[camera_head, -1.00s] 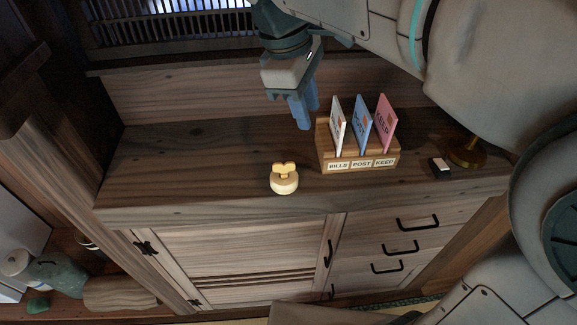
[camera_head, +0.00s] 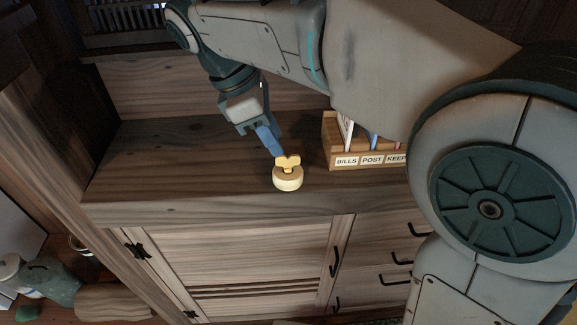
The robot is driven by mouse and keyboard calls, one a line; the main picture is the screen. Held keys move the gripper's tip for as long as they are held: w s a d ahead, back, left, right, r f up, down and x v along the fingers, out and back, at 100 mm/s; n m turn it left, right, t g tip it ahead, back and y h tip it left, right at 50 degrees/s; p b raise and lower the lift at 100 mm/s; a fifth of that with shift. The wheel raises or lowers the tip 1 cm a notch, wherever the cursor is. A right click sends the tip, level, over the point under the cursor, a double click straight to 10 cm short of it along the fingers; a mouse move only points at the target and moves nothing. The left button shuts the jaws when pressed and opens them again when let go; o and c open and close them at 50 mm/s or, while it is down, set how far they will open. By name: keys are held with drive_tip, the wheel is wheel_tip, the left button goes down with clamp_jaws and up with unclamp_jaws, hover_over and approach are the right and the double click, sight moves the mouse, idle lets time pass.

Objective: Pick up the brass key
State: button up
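The brass key (camera_head: 288,161) is a small golden piece with a two-lobed top. It stands upright in a round cream holder (camera_head: 288,183) near the front edge of the wooden cabinet top. My gripper (camera_head: 277,151) reaches down from the upper left, its blue fingers pointing at the key. The fingertips are just behind and left of the key's top in the picture. The fingers overlap in this view, so the gap between them and any contact with the key cannot be made out.
A wooden letter rack (camera_head: 345,161) marked BILLS, POST and KEEP stands right of the key, partly hidden by my arm. The cabinet top (camera_head: 170,165) is clear on the left. Several jars and stones lie on a lower shelf at far left.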

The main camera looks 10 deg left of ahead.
sight(285, 156)
drive_tip(key=b+x, duration=0.1)
drive_tip(key=x, duration=0.4)
drive_tip(key=shift+w+d, duration=0.1)
drive_tip(key=shift+c, duration=0.3)
clamp_jaws()
